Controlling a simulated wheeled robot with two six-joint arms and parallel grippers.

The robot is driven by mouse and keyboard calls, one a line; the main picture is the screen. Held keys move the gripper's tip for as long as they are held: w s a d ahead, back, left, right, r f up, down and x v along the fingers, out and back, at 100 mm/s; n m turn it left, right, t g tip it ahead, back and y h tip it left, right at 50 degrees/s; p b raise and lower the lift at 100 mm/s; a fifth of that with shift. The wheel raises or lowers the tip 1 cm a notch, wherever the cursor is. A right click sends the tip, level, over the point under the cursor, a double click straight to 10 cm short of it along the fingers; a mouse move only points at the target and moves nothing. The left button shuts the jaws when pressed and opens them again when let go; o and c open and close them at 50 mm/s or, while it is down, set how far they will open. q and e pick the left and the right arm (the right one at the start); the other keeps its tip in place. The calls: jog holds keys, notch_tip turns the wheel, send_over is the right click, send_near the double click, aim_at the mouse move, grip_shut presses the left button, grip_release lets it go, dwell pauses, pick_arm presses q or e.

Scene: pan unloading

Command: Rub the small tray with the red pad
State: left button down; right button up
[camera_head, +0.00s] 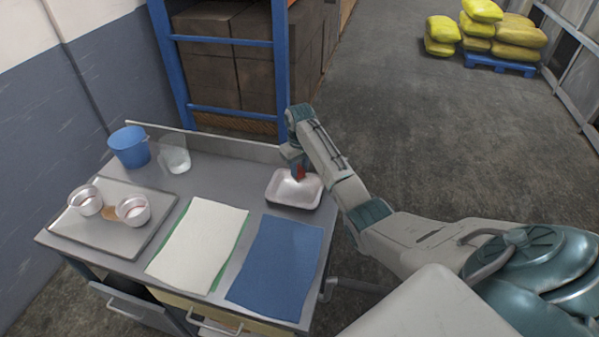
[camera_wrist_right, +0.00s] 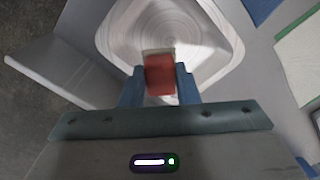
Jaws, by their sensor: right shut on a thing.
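The small tray (camera_head: 282,194) is white with a raised rim and stands at the back right of the grey table. It fills the upper middle of the right wrist view (camera_wrist_right: 225,55). My right gripper (camera_head: 296,166) is over the tray and shut on the red pad (camera_head: 300,173). The red pad also shows between the two blue fingers in the right wrist view (camera_wrist_right: 160,76), with a pale edge at its far end. I cannot tell whether the pad touches the tray floor. My left gripper is in neither view.
On the table (camera_head: 215,175) a white cloth (camera_head: 200,240) and a blue cloth (camera_head: 277,265) lie in front of the tray. A blue bucket (camera_head: 129,148), a clear cup (camera_head: 174,158) and a large tray (camera_head: 95,240) holding two cups are at left. A low back edge (camera_head: 215,143) runs behind.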

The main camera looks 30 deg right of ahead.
jog(key=shift+r, duration=0.1)
jog(key=shift+r, duration=1.45)
jog(key=shift+s, duration=0.1)
